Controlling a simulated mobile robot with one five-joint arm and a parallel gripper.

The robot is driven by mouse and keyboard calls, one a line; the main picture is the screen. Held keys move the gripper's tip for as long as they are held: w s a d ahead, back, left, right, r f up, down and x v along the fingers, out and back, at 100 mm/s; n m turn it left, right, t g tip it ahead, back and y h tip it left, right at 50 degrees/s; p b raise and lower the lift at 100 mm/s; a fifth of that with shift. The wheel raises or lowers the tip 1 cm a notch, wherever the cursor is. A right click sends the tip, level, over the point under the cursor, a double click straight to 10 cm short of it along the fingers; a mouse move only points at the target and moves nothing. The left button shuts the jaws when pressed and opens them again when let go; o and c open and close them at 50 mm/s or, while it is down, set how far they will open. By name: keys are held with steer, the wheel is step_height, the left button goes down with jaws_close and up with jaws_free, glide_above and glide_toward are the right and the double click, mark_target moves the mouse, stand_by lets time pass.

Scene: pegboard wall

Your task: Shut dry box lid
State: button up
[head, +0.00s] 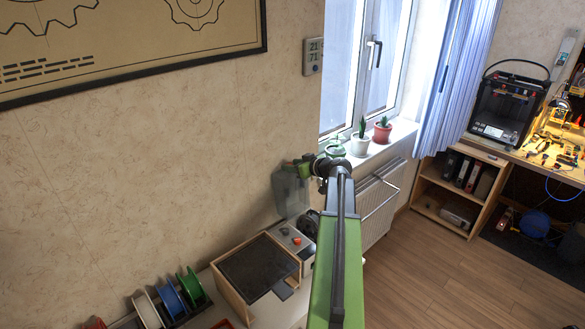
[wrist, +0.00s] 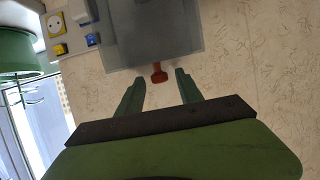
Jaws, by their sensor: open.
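A grey translucent panel, which looks like the dry box lid (head: 289,193), stands upright against the wall in the head view. It fills the upper middle of the wrist view (wrist: 165,35), with a red knob (wrist: 158,73) at its edge. My gripper (wrist: 157,88) is open and empty, its two green fingers on either side of the knob; I cannot tell whether they touch it. In the head view my gripper (head: 299,167) is at the lid's upper edge, partly hidden by my arm.
A wooden box with a dark top (head: 256,264) and a grey unit with a red button (head: 294,239) stand on the bench below. Filament spools (head: 171,297) are at the lower left. Potted plants (head: 360,144) line the windowsill.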

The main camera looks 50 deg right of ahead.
steer(key=shift+c, duration=0.3)
jaws_close()
steer(key=shift+a, duration=0.1)
stand_by(1.0)
